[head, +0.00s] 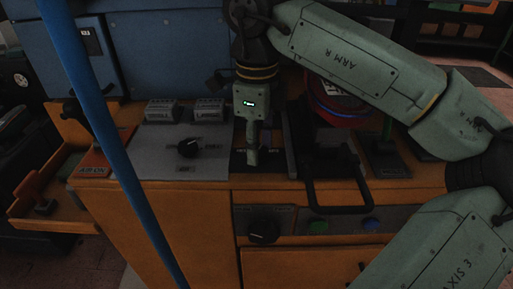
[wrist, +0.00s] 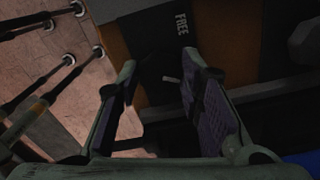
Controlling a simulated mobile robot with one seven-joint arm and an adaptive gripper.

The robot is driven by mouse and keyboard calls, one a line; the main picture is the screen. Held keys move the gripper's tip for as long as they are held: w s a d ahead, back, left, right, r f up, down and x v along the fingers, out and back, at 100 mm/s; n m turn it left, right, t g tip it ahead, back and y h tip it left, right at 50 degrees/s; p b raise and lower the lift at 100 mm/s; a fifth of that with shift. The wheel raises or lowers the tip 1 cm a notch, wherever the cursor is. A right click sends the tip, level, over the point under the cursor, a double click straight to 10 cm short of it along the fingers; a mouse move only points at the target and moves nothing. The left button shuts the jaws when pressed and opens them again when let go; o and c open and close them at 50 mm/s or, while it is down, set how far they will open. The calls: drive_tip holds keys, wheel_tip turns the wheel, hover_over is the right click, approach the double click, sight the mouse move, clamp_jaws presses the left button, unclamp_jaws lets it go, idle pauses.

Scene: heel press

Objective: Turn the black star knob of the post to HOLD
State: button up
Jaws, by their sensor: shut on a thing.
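My gripper (head: 252,155) points down over a dark plate at the middle of the bench in the head view. In the wrist view its two purple-padded fingers (wrist: 162,70) stand on either side of a very dark shape, which I take to be the black star knob (wrist: 165,92). The gripper is shut on it. A short pale mark shows on the knob between the fingers. The word FREE is on the dark plate (wrist: 168,22) just beyond the fingers. The HOLD label cannot be made out. In the head view the gripper hides the knob.
A grey panel with another black knob (head: 188,148) is left of my gripper. A black handle frame (head: 338,195) is close on the right. A blue pole (head: 110,140) crosses the left foreground. Another dial (head: 263,232) is on the bench front.

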drive_tip(key=shift+m+b, duration=0.4)
drive_tip(key=shift+m, duration=1.2)
drive_tip(key=shift+d, duration=0.1)
drive_tip(key=o, duration=1.2)
drive_tip(key=shift+c, duration=0.2)
wheel_tip(320, 180, up, 12)
drive_tip(key=shift+f, duration=0.1)
